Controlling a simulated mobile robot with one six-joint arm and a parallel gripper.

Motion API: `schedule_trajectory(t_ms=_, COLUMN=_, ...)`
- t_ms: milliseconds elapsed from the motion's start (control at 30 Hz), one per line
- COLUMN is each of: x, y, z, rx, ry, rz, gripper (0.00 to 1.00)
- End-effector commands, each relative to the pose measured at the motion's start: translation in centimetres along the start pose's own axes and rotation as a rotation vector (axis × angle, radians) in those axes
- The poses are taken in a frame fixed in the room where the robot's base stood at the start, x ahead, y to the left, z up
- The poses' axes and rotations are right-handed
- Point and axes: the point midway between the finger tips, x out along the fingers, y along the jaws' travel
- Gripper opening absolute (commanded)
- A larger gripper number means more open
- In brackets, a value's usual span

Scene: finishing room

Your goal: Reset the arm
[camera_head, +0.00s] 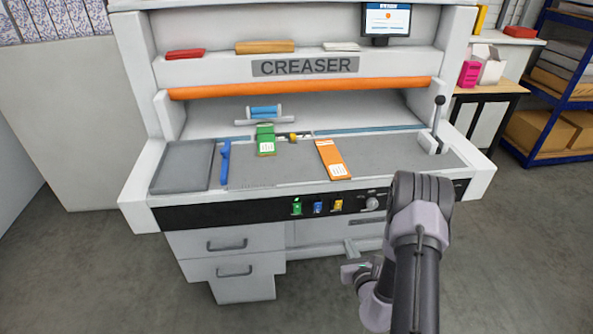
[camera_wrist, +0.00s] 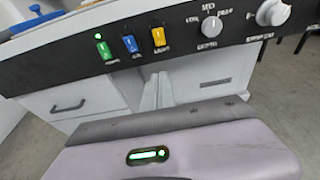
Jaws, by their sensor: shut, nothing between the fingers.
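My gripper (camera_head: 350,246) is low in front of the creaser (camera_head: 290,205), below its control panel, at the end of my folded arm. In the wrist view my gripper (camera_wrist: 159,78) shows its two fingers shut together with nothing between them. They point toward the machine's front, just below the panel with the green (camera_wrist: 104,50), blue (camera_wrist: 130,44) and yellow (camera_wrist: 159,36) switches. I cannot tell how far the fingertips are from the cabinet front.
On the creaser bed lie an orange card (camera_head: 333,160), a green card (camera_head: 266,140) and a blue tool (camera_head: 225,162). A lever (camera_head: 437,125) stands at the bed's right. Drawers (camera_head: 228,245) are at the lower left. The floor (camera_head: 520,250) at right is clear.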

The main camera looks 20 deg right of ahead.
Motion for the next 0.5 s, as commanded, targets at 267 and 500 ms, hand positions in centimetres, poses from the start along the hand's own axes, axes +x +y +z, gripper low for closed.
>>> schedule_trajectory(t_ms=267, x=-1.4, y=14.4, z=15.0, rx=-0.180, ry=-0.163, rz=0.533, gripper=0.00)
schedule_trajectory(t_ms=500, x=-18.7, y=30.3, z=24.2, rx=-0.763, ry=-0.264, rz=1.245, gripper=0.00)
